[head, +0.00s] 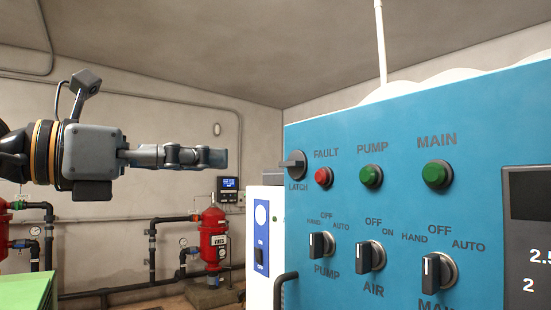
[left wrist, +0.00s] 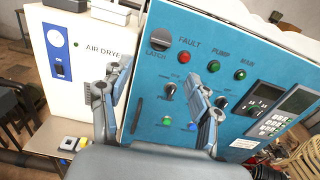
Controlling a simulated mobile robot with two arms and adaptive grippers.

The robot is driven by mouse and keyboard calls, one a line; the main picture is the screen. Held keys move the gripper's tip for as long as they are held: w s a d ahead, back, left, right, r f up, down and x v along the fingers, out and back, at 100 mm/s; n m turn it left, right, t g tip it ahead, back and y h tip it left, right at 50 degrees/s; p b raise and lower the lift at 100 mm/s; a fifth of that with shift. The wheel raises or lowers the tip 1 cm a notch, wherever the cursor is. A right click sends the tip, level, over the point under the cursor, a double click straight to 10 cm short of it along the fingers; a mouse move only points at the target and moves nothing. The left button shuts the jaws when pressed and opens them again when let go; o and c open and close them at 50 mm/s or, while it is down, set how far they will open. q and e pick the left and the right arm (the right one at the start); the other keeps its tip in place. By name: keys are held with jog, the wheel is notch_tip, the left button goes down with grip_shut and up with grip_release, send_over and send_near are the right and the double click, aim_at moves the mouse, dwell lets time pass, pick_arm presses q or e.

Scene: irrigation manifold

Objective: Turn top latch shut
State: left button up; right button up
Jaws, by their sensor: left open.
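The top latch (head: 293,165) is a dark rotary knob at the upper left of the blue panel (head: 330,280), above the word LATCH. Its handle lies roughly horizontal in the head view. It also shows in the left wrist view (left wrist: 160,40), beyond and between the fingers. My left gripper (head: 222,157) points right towards the latch from the left, with a clear gap between them. Its two fingers (left wrist: 165,98) are spread apart and empty in the left wrist view. My right gripper is not in view.
Red FAULT lamp (head: 323,178) and green PUMP lamp (head: 371,176) sit right of the latch. Selector knobs (head: 321,244) stick out below. A vertical handle (head: 284,290) is at the panel's lower left edge. A white air dryer (left wrist: 85,50) stands beside the panel.

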aim_at(286, 165)
pick_arm(q)
jog(key=p+x, duration=0.4)
jog(key=x, duration=0.7)
jog(key=shift+d+r+p, duration=0.1)
jog(key=shift+d+p, duration=0.05)
jog(key=shift+p, duration=0.15)
jog(key=shift+w+d, duration=0.35)
jog(key=shift+d, duration=0.05)
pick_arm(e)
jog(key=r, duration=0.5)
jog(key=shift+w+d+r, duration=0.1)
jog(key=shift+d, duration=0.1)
pick_arm(q)
jog(key=c, duration=1.2)
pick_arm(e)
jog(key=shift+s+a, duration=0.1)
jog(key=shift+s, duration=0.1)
